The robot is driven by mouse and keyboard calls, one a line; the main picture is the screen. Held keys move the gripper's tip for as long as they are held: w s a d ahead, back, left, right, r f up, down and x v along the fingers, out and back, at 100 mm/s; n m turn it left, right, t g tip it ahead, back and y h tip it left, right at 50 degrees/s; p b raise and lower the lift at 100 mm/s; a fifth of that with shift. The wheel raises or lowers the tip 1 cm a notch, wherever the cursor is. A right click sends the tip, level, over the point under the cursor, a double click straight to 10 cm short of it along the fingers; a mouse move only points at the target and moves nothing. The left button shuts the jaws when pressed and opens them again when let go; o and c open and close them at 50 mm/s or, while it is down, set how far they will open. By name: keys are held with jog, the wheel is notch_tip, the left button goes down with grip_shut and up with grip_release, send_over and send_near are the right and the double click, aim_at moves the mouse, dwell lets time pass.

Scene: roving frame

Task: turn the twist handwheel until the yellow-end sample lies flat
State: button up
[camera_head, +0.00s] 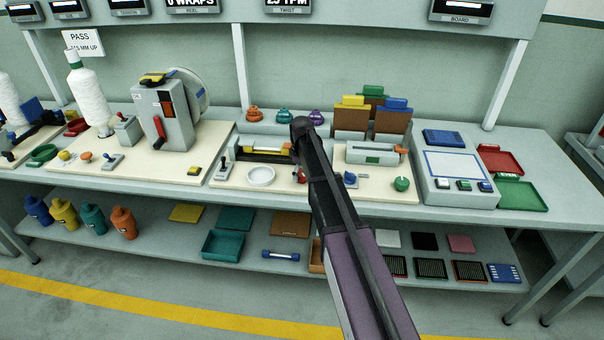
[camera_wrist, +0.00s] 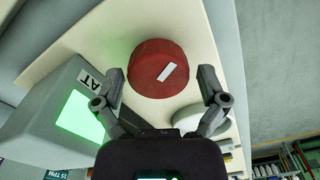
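The red round handwheel (camera_wrist: 158,68) with a white mark on its face fills the upper middle of the wrist view. My gripper (camera_wrist: 160,76) is open, with one finger on each side of it; whether either finger touches it I cannot tell. In the head view only a small bit of red (camera_head: 301,177) shows beside my arm. A small yellow-ended piece (camera_head: 285,151) lies in a dark fixture left of my arm; it may be the sample, and its lie is too small to judge. My gripper is hidden behind my arm there.
In the wrist view a grey box with a lit green screen (camera_wrist: 78,110) stands left of the handwheel, and a white dish (camera_wrist: 188,118) is close at right. In the head view a grey reel machine (camera_head: 165,115) stands left, and colored card holders (camera_head: 372,115) stand behind right.

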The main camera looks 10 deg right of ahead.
aim_at(302, 173)
jog(key=shift+w+n, duration=0.1)
jog(key=shift+n, duration=0.2)
dwell(0.4)
jog(key=n, duration=0.5)
notch_tip(302, 173, up, 14)
jog(key=p, duration=1.4)
jog(key=s+f+m+b, duration=0.2)
jog(key=s+m, duration=1.1)
jog(key=s, duration=1.5)
jog(key=shift+s+f+m, duration=0.15)
jog(key=shift+s+m, duration=0.1)
jog(key=shift+m, duration=0.15)
jog(key=shift+s+m, duration=0.5)
jog(key=shift+s, duration=0.3)
